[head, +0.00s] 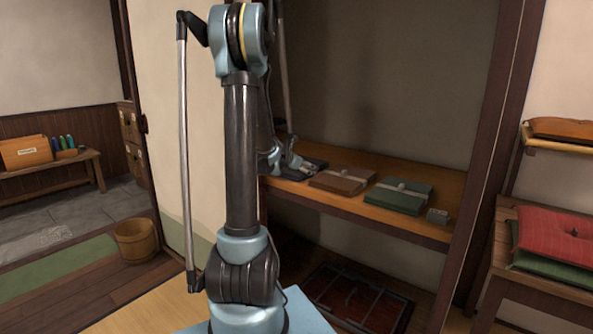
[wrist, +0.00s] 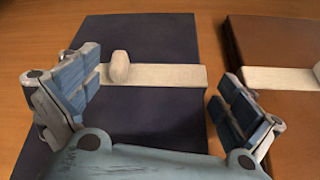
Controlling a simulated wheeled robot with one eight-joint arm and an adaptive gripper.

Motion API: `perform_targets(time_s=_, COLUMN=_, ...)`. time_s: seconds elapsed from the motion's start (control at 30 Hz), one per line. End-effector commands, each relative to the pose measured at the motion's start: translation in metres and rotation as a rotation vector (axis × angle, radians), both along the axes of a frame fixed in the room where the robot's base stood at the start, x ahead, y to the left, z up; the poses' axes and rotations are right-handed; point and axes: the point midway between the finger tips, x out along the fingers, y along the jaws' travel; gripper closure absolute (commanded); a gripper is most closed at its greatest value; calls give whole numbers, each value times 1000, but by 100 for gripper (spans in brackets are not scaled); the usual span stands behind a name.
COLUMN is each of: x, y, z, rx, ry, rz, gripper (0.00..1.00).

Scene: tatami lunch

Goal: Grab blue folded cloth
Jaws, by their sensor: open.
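A dark blue folded cloth (wrist: 150,45) with a pale band (wrist: 165,75) and a small pale toggle lies flat on a wooden shelf in the wrist view. In the head view the blue cloth (head: 312,166) shows only partly, at the left of the shelf behind my arm. My gripper (wrist: 165,95) is open, with its two fingers spread above the cloth, one on each side of the band's middle. The gripper (head: 285,163) also shows small in the head view. I cannot tell whether the fingers touch the cloth.
A brown folded cloth (head: 342,180) lies close to the right of the blue one; it also shows in the wrist view (wrist: 255,40). A sliding door panel stands at left.

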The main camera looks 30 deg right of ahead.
Motion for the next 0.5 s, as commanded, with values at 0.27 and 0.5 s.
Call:
perform_targets(time_s=0.27, x=0, y=0, z=0, rx=0, ry=0, rz=0, gripper=34)
perform_targets(time_s=0.5, x=0, y=0, z=0, rx=0, ry=0, rz=0, gripper=36)
